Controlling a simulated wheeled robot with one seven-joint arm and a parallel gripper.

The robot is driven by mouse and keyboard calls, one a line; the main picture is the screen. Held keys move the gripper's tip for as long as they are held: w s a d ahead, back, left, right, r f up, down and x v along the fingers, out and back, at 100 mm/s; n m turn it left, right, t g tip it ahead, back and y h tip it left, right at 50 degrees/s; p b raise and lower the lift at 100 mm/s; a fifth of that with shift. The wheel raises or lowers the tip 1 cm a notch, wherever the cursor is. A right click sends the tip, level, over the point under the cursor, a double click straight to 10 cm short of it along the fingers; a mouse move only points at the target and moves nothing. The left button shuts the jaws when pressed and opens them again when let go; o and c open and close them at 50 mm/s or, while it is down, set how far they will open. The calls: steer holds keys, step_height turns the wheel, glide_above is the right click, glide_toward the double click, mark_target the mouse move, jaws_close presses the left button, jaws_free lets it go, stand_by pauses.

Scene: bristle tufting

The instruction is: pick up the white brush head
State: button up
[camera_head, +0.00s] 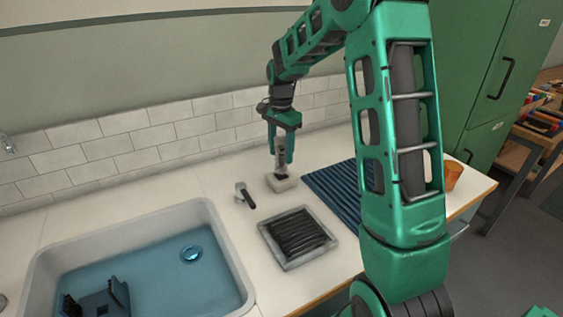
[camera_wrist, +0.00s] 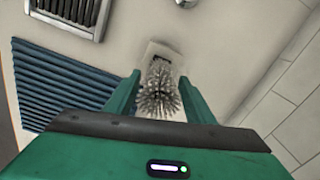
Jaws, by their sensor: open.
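The brush head (camera_wrist: 158,94) shows grey-white bristles pointing toward the wrist camera. It stands upright at a pale block (camera_wrist: 156,49) with a dark slot. In the head view, the brush head (camera_head: 280,147) is a light grey shape above the pale block (camera_head: 281,183) on the counter. My gripper (camera_head: 282,156) points down over it. In the wrist view, my gripper's green fingers (camera_wrist: 159,82) are open, one on each side of the bristles, with small gaps visible. The lower part of the brush head is partly hidden by its bristles.
A blue ribbed mat (camera_head: 338,190) lies right of the block. A framed dark grate (camera_head: 297,237) lies in front. A small metal piece with a black handle (camera_head: 244,194) lies to the left. A sink (camera_head: 226,238) is further left. The tiled wall (camera_head: 188,132) is behind.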

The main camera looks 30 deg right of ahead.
step_height(320, 180, down, 2)
steer(key=c, duration=1.2)
steer(key=shift+o, duration=0.2)
steer(key=shift+r, duration=0.1)
